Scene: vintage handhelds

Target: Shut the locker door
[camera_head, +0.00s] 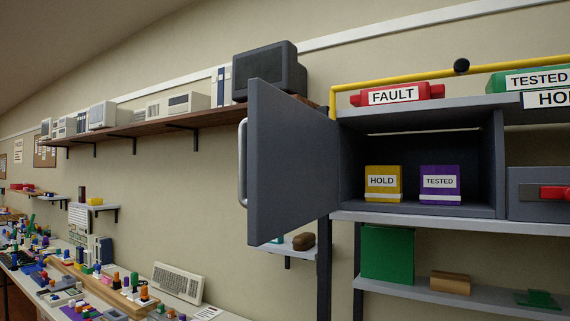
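The locker door (290,165) is dark grey and stands wide open, swung out on the left side of the locker. Its light vertical handle (243,163) is at the door's left edge. The grey locker (497,160) is open at the front. Inside it stand a yellow box labelled HOLD (383,186) and a purple box labelled TESTED (440,187), side by side and apart. Neither of my grippers is in view.
A yellow rail (400,76) runs above the locker. A red FAULT box (397,95) and a green TESTED box (530,80) sit on top. A wall shelf (190,121) with old computers is behind the door. A cluttered bench (75,312) lies lower left.

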